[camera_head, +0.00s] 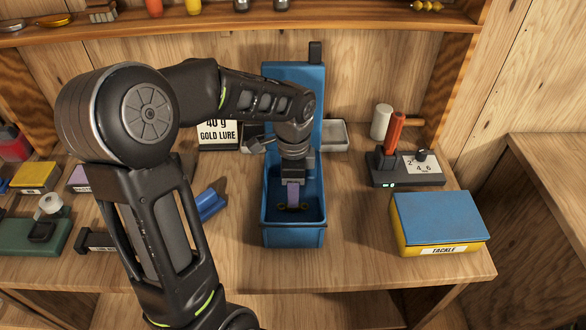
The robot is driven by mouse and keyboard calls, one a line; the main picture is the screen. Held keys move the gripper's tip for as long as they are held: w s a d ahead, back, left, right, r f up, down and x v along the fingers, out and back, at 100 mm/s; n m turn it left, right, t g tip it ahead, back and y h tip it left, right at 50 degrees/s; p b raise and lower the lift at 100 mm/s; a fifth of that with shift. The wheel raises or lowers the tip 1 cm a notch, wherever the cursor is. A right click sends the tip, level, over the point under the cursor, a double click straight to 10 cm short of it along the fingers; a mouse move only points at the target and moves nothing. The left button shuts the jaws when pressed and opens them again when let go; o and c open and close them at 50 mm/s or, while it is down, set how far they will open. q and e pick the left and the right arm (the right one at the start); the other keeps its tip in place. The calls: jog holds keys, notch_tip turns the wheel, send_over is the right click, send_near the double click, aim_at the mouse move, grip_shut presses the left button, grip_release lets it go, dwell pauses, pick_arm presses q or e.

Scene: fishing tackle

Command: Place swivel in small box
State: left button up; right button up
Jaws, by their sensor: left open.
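A deep blue open box (293,238) stands mid-table with its blue lid (312,75) upright behind it. My left gripper (293,190) points down into this box and is open. A small purple piece (293,196) shows at its fingertips; I cannot tell whether the jaws touch it. A small gold and dark thing (292,207) lies under it, inside the box. I cannot tell for sure which of these is the swivel, and the gripper hides part of the box's inside. My right gripper is not in view.
A yellow tackle box (438,222) with a blue lid stands at the right, behind it a dark stand (405,172) with a red-handled tool. Grey trays (335,134) flank the blue lid. A gold lure sign (218,133) stands left. Small boxes (35,177) lie far left.

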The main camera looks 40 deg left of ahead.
pick_arm(q)
notch_tip(320, 180, up, 8)
jog(key=shift+f, duration=0.15)
dwell(0.6)
